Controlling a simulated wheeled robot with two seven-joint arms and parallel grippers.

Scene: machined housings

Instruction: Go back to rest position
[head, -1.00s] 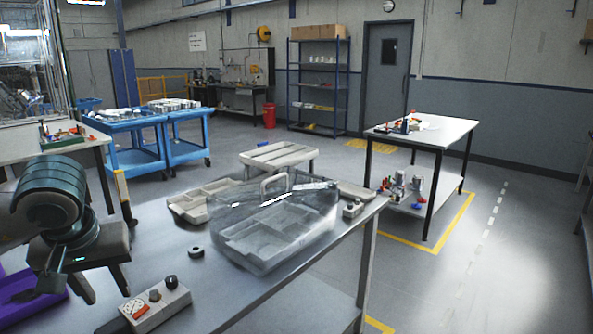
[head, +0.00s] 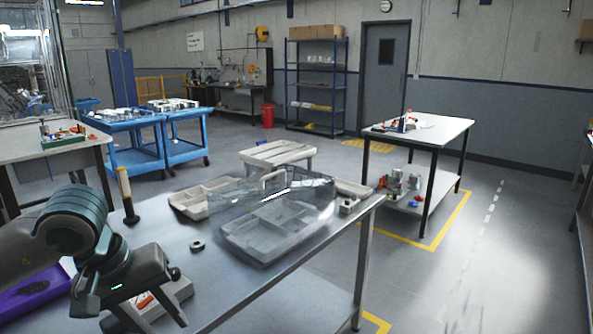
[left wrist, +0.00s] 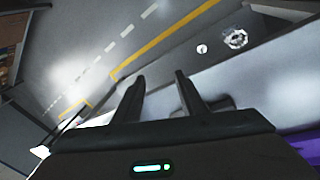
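My left gripper (head: 150,316) is at the lower left of the head view, above the near part of the metal table (head: 262,292). Its two fingers stand apart. In the left wrist view the gripper (left wrist: 160,78) is also open, with nothing between the fingers. My right gripper does not show in either view.
A small dark ring (head: 197,245) lies nearby. A button box (head: 180,290) is partly hidden behind my left gripper. A purple tray (head: 38,292) is at the left edge.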

